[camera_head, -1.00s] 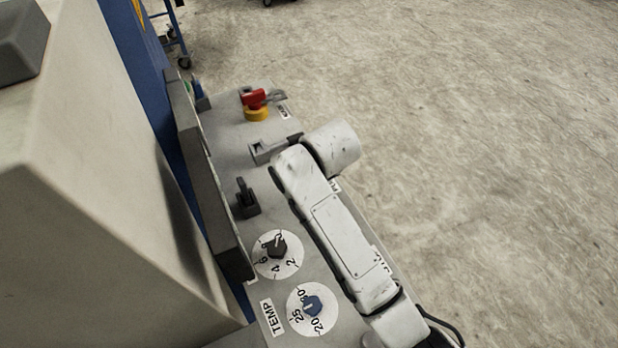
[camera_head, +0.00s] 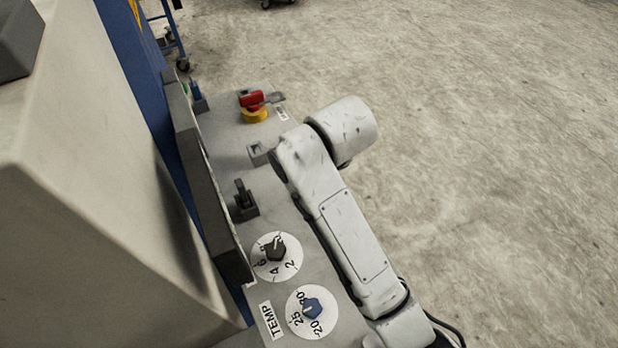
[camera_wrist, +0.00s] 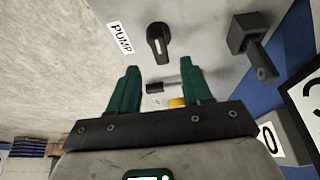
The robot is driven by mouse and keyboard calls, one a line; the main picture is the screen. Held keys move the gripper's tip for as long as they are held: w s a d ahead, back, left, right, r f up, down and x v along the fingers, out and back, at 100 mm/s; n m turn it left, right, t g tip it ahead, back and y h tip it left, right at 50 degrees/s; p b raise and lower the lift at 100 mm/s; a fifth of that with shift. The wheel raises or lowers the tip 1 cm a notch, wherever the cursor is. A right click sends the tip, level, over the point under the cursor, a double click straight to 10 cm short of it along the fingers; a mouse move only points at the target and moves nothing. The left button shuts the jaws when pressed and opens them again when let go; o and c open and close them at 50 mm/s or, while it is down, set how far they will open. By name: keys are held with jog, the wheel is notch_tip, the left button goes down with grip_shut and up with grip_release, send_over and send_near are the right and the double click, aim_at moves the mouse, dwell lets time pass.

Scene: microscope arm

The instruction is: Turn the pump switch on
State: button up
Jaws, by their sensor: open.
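The pump switch (camera_wrist: 158,42) is a black rotary knob with a white mark, beside the PUMP label (camera_wrist: 121,38) on the grey panel in the wrist view. My gripper (camera_wrist: 162,68) has two green fingers, open and empty, pointing toward the panel. The knob appears just beyond the fingertips and roughly between them; whether they touch the panel I cannot tell, but nothing is held. In the head view my arm covers the part of the panel where the knob might be, and my gripper is hidden.
The head view shows a red and yellow switch (camera_head: 254,106), a black lever switch (camera_head: 244,201), a black dial (camera_head: 275,250) and a blue TEMP dial (camera_head: 312,307). Open floor (camera_head: 480,150) lies right.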

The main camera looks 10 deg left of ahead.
jog(key=shift+v, duration=2.05)
